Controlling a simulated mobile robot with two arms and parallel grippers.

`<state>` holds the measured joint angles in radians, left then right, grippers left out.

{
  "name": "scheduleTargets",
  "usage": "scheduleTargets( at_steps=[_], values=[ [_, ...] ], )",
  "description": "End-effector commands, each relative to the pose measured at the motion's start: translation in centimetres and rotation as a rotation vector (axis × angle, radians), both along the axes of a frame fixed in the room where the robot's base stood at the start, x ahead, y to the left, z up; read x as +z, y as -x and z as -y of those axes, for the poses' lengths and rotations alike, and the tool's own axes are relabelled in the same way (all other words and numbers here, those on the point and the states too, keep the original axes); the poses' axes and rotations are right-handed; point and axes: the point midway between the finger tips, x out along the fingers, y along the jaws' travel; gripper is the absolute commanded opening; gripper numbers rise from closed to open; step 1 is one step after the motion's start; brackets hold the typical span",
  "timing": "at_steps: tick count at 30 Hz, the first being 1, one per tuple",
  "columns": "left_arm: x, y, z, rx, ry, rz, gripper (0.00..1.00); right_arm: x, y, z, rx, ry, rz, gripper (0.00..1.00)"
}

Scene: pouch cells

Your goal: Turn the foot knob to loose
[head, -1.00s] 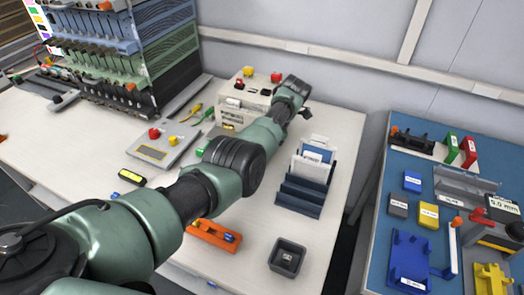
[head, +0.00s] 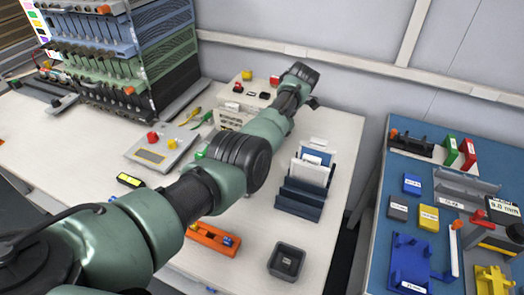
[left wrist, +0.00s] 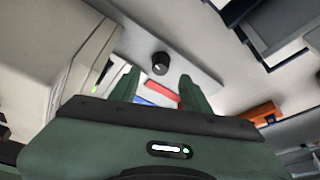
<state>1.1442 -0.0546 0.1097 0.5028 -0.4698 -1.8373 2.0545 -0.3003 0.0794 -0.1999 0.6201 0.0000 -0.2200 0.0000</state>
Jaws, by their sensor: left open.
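A black round knob (left wrist: 160,63) stands on a light grey plate (left wrist: 187,65) in the left wrist view. A red mark (left wrist: 164,94) and a partly hidden blue mark lie below it in the picture. My left gripper (left wrist: 158,77) is open and empty, its green fingers pointing towards the knob, one to each side of it in the picture. I cannot tell how far the fingertips are from the knob. In the head view my left gripper (head: 312,103) is at the back of the bench, and the knob cannot be made out there. My right gripper is not in view.
A pale instrument (head: 228,115) stands left of my wrist. A dark blue rack (head: 298,203) with cards, a dark square tray (head: 286,262) and an orange holder (head: 208,240) are on the bench. A blue-topped table (head: 450,240) is at right, beyond a gap.

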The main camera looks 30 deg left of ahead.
Motion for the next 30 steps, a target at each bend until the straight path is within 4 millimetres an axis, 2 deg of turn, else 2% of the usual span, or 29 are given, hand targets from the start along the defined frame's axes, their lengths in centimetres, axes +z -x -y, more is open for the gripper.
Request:
scheduleTargets(
  at_steps=[3, 7, 23, 26, 30],
  values=[
    [1.6, -0.4, 0.6, -0.001, 0.000, 0.002, 0.47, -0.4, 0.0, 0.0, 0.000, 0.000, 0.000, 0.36],
    [2.5, -0.6, 0.9, -0.001, 0.000, 0.000, 0.47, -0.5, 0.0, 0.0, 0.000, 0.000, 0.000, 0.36],
    [2.9, -0.6, 1.0, 0.000, 0.000, -0.001, 0.47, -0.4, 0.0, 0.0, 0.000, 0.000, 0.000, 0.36],
    [4.1, -0.6, 1.0, 0.000, 0.000, 0.000, 0.47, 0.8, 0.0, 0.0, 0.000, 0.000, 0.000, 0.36],
    [7.9, -0.6, 1.0, 0.000, 0.000, 0.000, 0.47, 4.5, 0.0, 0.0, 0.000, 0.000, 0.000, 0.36]
  ],
)
